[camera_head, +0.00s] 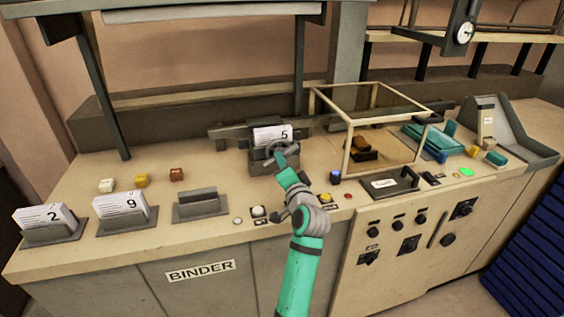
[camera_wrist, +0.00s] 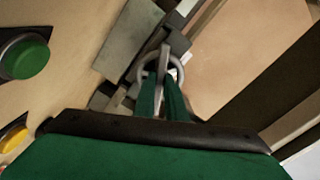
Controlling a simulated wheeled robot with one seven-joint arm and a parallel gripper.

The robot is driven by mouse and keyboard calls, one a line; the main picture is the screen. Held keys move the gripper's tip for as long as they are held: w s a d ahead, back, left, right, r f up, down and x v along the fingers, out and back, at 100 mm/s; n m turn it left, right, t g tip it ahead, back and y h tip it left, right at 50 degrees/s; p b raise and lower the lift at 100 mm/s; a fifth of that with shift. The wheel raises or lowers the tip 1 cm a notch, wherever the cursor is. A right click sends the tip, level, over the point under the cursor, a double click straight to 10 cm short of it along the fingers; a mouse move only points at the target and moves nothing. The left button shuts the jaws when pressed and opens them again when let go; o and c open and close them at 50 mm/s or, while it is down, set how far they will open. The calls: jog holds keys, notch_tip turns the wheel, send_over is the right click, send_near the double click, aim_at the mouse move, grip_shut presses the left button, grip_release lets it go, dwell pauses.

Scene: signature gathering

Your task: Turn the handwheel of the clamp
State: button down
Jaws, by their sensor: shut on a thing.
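The clamp (camera_head: 262,164) stands near the back middle of the bench with a card marked 5 (camera_head: 268,136) upright in it. Its grey handwheel (camera_head: 284,149) faces the front, and it also shows as a ring in the wrist view (camera_wrist: 146,68). My gripper (camera_head: 279,164) reaches to the handwheel from the front. In the wrist view its two green fingers (camera_wrist: 163,90) are close together at the wheel, shut on part of it. The exact contact is partly hidden by the fingers.
Cards marked 2 (camera_head: 48,218) and 9 (camera_head: 124,206) stand in holders at the left, beside an empty holder (camera_head: 200,204). Several buttons line the front. A framed clear box (camera_head: 348,150) stands right of the clamp. A black-handled plate (camera_head: 390,187) lies before it.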

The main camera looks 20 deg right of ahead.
jog(key=shift+f+n, duration=0.15)
jog(key=shift+n, duration=0.95)
jog(key=c, duration=1.8)
grip_release()
jog(key=s, duration=1.1)
jog(key=shift+w, duration=0.1)
